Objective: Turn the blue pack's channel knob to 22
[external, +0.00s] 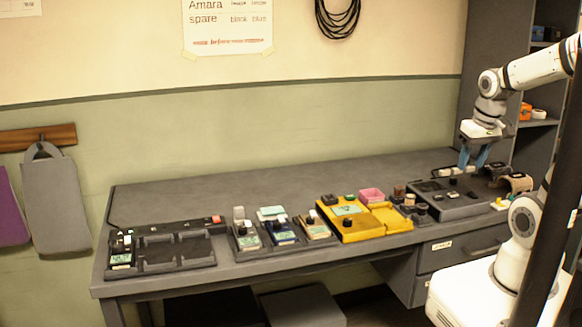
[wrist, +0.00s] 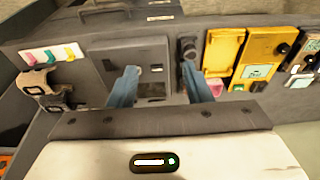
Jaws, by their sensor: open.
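The blue pack (external: 283,234) sits in the grey tray left of the middle of the desk, between a green-labelled pack (external: 248,238) and a brown pack (external: 315,229). My gripper (external: 473,157) is far to the right of the blue pack, above the grey panel unit at the desk's right end. In the wrist view, my gripper (wrist: 160,86) has its two blue fingers apart with nothing held. I cannot make out the blue pack surely in the wrist view.
A yellow case (external: 362,229) with an open tray stands between the packs and my gripper, with a pink box (external: 371,195) behind it. A dark dock (external: 175,251) holds one pack at the far left. The desk's back strip is clear.

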